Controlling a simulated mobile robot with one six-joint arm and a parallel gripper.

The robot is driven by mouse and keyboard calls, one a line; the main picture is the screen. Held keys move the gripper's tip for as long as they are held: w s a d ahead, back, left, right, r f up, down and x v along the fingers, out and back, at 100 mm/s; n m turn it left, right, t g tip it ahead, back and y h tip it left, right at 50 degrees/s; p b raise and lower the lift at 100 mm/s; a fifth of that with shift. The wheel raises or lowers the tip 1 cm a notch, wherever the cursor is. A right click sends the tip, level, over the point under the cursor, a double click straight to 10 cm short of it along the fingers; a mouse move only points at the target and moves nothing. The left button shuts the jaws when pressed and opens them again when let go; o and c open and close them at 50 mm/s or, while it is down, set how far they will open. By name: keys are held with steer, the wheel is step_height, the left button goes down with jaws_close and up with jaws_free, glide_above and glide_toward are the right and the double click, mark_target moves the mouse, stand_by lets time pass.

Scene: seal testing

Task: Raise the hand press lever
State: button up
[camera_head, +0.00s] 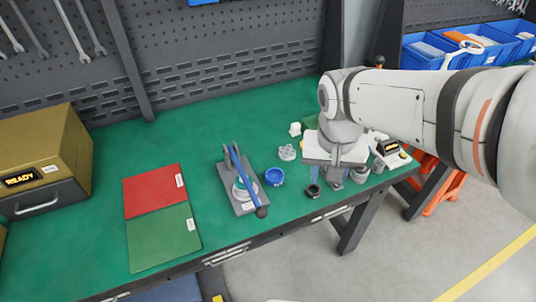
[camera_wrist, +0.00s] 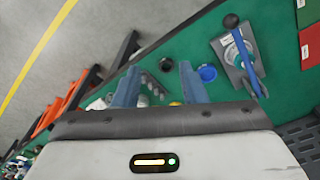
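The hand press (camera_head: 244,203) stands on the green bench, left of my gripper in the head view. Its blue lever (camera_head: 241,172) slopes down from the upright at the back to a black ball knob (camera_head: 262,212) low at the front edge of the base. In the wrist view the press (camera_wrist: 228,62) is at the upper right, with the lever (camera_wrist: 245,62) and knob (camera_wrist: 231,20) clear of my fingers. My gripper (camera_wrist: 160,82) is open with nothing between its blue fingers. In the head view the gripper (camera_head: 334,178) is partly hidden by my wrist.
A blue cup (camera_head: 275,177) stands between the press and my gripper, with a black ring (camera_head: 313,191) beside it. A red mat (camera_head: 153,191) and green mat (camera_head: 163,237) lie left of the press. A box marked READY (camera_head: 43,155) stands far left. Blue bins (camera_head: 430,57) are at upper right.

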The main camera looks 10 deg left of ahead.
steer(key=shift+o, duration=1.3)
steer(key=w+a+f+h+b, duration=0.1)
steer(key=w+a+f+b, duration=0.1)
steer(key=a+f, duration=0.3)
steer(key=a, duration=0.3)
steer(key=shift+f+g, duration=0.25)
steer(key=shift+g, duration=0.15)
steer(key=h+b, duration=0.1)
steer(key=b, duration=0.1)
glide_above(260, 208)
steer(key=a, duration=0.2)
step_height(260, 208, down, 5)
steer(key=f, duration=0.2)
steer(key=d+f, duration=0.1)
steer(key=f, duration=0.2)
steer(key=d+f, duration=0.1)
steer(key=f, duration=0.1)
steer(key=shift+f, duration=0.25)
jaws_close()
